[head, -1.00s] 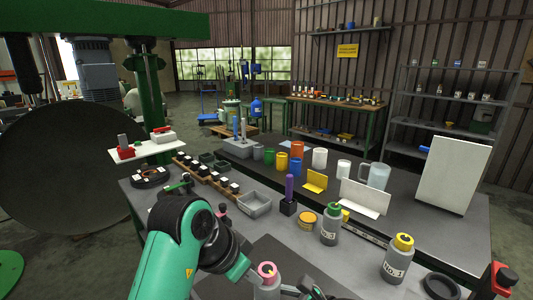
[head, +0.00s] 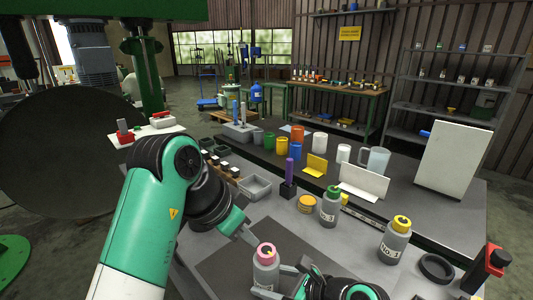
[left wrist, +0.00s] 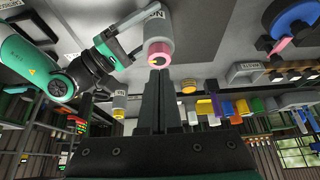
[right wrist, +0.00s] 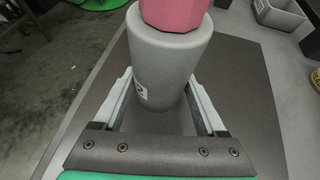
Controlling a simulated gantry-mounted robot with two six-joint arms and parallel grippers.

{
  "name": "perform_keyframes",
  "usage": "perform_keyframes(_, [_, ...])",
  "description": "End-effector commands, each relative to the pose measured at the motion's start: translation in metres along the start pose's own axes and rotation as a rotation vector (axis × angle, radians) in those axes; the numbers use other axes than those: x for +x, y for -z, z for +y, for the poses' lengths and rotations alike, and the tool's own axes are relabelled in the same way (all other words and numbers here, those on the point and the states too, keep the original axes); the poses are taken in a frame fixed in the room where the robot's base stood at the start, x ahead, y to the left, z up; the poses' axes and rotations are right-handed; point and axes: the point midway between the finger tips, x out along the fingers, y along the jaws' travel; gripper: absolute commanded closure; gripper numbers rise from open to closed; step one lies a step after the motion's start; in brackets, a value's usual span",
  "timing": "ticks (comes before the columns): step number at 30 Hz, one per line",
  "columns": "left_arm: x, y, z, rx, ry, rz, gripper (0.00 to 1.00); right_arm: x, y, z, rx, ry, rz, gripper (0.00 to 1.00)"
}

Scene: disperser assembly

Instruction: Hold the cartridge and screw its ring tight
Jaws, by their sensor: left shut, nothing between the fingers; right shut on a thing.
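The cartridge (head: 266,274) is a grey bottle-like cylinder standing upright, with a pink ring (head: 265,251) on top. My right gripper (right wrist: 160,80) is shut on the cartridge's grey body, one finger on each side, below the ring. Part of the label shows between the fingers. My left gripper (head: 250,238) is shut and empty, its fingertips just up and left of the ring. In the left wrist view the shut fingers (left wrist: 158,74) point at the ring (left wrist: 157,56); whether they touch it I cannot tell.
A grey bottle with a green ring (head: 330,206) and one with a yellow ring (head: 395,242) stand to the right. A purple piece in a black block (head: 289,178), a yellow round part (head: 307,204) and a grey tray (head: 255,187) lie behind. The dark mat (head: 235,268) is otherwise clear.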

Motion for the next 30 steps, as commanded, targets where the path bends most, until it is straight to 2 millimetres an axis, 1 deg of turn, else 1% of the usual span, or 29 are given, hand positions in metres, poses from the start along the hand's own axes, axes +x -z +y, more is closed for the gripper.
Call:
perform_keyframes(5, [-0.001, 0.000, 0.000, 0.000, 0.000, 0.000, 1.00, 0.000, 0.001, -0.001, 0.001, 0.003, 0.001, 1.00])
perform_keyframes(8, [-0.010, 0.004, 0.003, 0.001, 0.000, -0.006, 1.00, 0.000, 0.001, -0.001, 0.001, 0.003, 0.001, 1.00])
perform_keyframes(14, [-0.006, 0.001, 0.003, -0.001, -0.001, -0.009, 1.00, 0.000, 0.001, -0.001, 0.001, 0.003, 0.001, 1.00])
perform_keyframes(17, [0.003, -0.004, 0.003, -0.001, -0.002, -0.010, 1.00, 0.000, 0.001, -0.001, 0.001, 0.003, 0.001, 1.00])
perform_keyframes(24, [0.033, -0.021, 0.003, -0.001, -0.002, -0.010, 1.00, 0.000, 0.001, -0.001, 0.001, 0.003, 0.001, 1.00])
perform_keyframes(30, [0.049, -0.029, 0.003, -0.001, -0.001, -0.009, 1.00, 0.000, 0.001, -0.001, 0.001, 0.003, 0.002, 1.00])
